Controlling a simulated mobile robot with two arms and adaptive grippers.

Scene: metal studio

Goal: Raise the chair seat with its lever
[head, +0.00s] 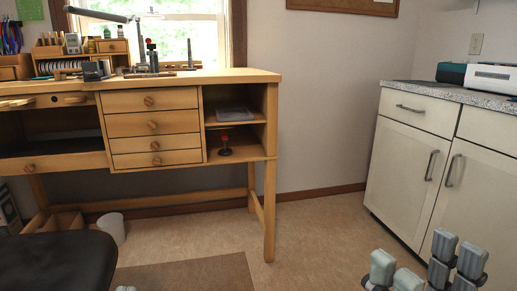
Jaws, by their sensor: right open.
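The chair seat (55,262) is a dark, smooth cushion at the lower left, cut off by the left and bottom edges. Its lever and the chair's base do not show; they are hidden or out of frame. My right gripper (424,264) is at the bottom right, with its pale grey finger pads pointing up and spread apart. It is open and empty, far to the right of the seat. A small pale tip, apparently of my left gripper (125,289), just shows at the bottom edge, right of the seat; its opening cannot be seen.
A wooden workbench (185,78) with drawers and tools stands behind the seat. A white bin (112,227) is on the floor near its legs. White cabinets (404,165) stand at the right. A brown mat (190,275) lies right of the seat; floor in the middle is clear.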

